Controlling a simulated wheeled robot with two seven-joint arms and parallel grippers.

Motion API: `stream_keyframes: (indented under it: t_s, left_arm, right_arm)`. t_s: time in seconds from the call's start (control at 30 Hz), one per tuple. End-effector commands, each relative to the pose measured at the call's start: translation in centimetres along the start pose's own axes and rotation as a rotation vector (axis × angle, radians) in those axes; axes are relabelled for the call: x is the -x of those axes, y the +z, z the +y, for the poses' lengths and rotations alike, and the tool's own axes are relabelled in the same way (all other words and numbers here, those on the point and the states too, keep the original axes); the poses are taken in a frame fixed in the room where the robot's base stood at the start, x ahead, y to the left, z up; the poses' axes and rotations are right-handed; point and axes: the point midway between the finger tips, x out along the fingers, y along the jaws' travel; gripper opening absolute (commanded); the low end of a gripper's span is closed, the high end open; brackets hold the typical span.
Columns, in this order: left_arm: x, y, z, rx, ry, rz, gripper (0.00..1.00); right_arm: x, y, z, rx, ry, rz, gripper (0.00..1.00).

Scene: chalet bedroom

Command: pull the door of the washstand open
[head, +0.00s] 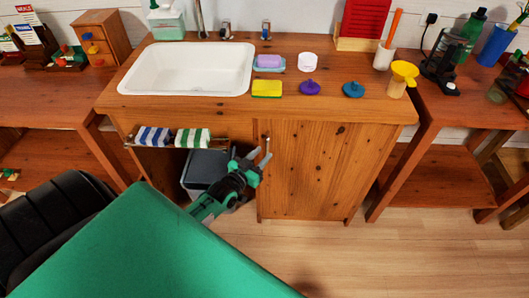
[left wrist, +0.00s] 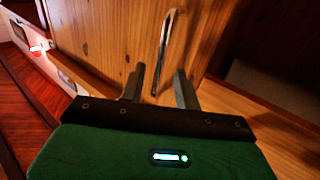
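The washstand (head: 400,112) is a wooden cabinet with an inset white basin. Its plain wooden door (head: 315,172), on the right half of the front, looks shut; it fills much of the left wrist view (left wrist: 110,35). A slim metal bar handle (head: 267,150) stands near the door's left edge. My left gripper (head: 258,164) is in front of the door beside this handle. In the left wrist view its two fingers (left wrist: 160,72) are apart, and the handle (left wrist: 165,40) runs down between them. I cannot tell whether they touch it. My right gripper is in neither view.
Left of the door, an open bay holds a grey bin (head: 203,170) below striped towels (head: 155,136) on a rail. Small items, including a yellow sponge (head: 267,89), stand on the top. Wooden tables flank the washstand. The floor before the door (head: 320,240) is clear.

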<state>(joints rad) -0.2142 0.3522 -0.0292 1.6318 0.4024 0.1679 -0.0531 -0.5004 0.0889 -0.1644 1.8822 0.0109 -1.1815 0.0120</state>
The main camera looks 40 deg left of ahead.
Motion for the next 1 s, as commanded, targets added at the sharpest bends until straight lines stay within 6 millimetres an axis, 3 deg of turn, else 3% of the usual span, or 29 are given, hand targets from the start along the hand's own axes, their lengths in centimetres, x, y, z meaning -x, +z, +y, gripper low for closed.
stream_keyframes:
  t_s: [0.2, 0.57, 0.73, 1.0]
  left_arm:
    - [-1.9, 0.0, 0.0, 0.0, 0.001, -0.001, 0.32]
    - [-2.3, 0.1, 0.0, 0.0, 0.0, -0.001, 0.32]
    - [-2.3, 0.0, 0.0, 0.0, 0.0, -0.001, 0.0]
    - [-2.2, 0.0, 0.1, 0.0, -0.001, -0.001, 0.0]
  right_arm:
    - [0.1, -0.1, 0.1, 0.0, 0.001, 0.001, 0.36]
    - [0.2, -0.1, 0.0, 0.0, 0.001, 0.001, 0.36]
    - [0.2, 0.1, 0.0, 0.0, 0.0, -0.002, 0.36]
    - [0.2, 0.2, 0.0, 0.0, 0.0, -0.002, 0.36]
